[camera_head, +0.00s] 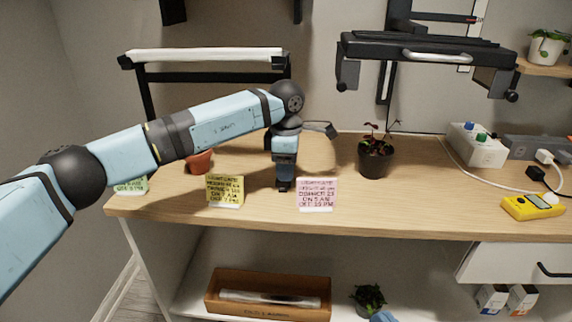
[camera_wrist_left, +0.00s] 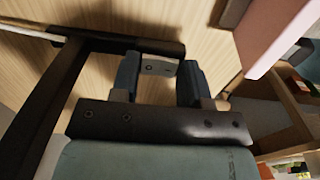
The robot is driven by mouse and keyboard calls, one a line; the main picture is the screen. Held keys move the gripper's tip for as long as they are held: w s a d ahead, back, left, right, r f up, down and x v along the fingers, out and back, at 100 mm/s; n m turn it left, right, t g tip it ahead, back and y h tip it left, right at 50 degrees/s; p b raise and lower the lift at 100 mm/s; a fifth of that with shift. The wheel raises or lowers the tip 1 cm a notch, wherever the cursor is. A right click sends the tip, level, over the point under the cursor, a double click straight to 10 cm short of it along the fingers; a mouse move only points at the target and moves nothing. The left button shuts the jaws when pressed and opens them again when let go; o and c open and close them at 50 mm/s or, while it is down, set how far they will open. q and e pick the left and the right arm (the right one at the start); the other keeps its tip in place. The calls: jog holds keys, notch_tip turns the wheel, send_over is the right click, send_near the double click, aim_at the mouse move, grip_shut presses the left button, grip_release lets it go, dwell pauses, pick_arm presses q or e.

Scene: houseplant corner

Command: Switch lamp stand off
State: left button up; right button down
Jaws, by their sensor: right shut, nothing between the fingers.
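The lamp stand (camera_head: 205,57) is at the back left of the desk in the head view, with a pale top bar and black posts. Its lower part is partly hidden behind my left arm. My left gripper (camera_head: 284,187) points down at the desktop, between a yellow note and a pink note. In the left wrist view my left gripper (camera_wrist_left: 160,85) has its fingers apart. A small grey plate with a dark mark (camera_wrist_left: 158,65) shows between the fingertips, at the end of a black bar (camera_wrist_left: 95,40). Contact with it cannot be told.
The yellow note (camera_head: 225,190) and pink note (camera_head: 316,194) stand near the desk's front edge. An orange pot (camera_head: 200,162) is behind my left arm. A potted plant (camera_head: 376,158), white box (camera_head: 477,145) and yellow meter (camera_head: 533,206) are to the right. The front middle desktop is clear.

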pick_arm(q)
jog(key=o, duration=0.3)
